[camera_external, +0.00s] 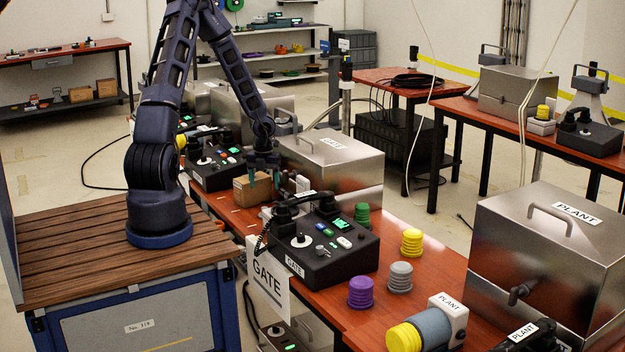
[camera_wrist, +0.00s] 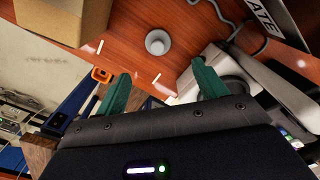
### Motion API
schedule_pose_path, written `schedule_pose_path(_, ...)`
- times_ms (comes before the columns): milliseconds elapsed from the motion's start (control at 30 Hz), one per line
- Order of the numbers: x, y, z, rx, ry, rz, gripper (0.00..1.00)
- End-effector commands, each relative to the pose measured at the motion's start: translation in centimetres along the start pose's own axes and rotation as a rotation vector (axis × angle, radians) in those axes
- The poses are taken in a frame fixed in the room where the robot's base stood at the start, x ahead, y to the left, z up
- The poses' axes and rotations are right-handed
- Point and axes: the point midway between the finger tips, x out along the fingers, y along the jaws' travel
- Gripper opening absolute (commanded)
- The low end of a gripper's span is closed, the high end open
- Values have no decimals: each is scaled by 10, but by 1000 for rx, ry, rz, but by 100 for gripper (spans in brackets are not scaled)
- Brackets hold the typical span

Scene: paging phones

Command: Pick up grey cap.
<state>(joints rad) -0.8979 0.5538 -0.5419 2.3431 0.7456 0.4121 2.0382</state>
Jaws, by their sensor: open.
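A grey ribbed cap (camera_external: 400,277) stands on the red table, right of the black GATE phone (camera_external: 318,249) and between a purple cap (camera_external: 361,292) and a yellow cap (camera_external: 411,242). My gripper (camera_external: 263,180) is beyond the phone, beside a cardboard box, well apart from this cap. In the wrist view my green fingers (camera_wrist: 161,70) are spread with nothing between them. A small round grey thing (camera_wrist: 157,42) sits on the table just beyond them; I cannot tell whether it is a cap.
The cardboard box (camera_external: 253,188) is close to my gripper; it also shows in the wrist view (camera_wrist: 65,18). Metal cases (camera_external: 332,160) stand behind. A green cap (camera_external: 362,215) is beside the phone. A large PLANT case (camera_external: 550,255) stands at right.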

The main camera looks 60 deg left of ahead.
Motion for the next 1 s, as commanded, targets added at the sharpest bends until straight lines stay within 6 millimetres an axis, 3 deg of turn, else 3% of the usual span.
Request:
schedule_pose_path(400,44,-1,0,4,2,0,71)
schedule_pose_path(767,62,0,1,3,2,0,71)
schedule_pose_path(1000,90,3,4,4,3,1,71)
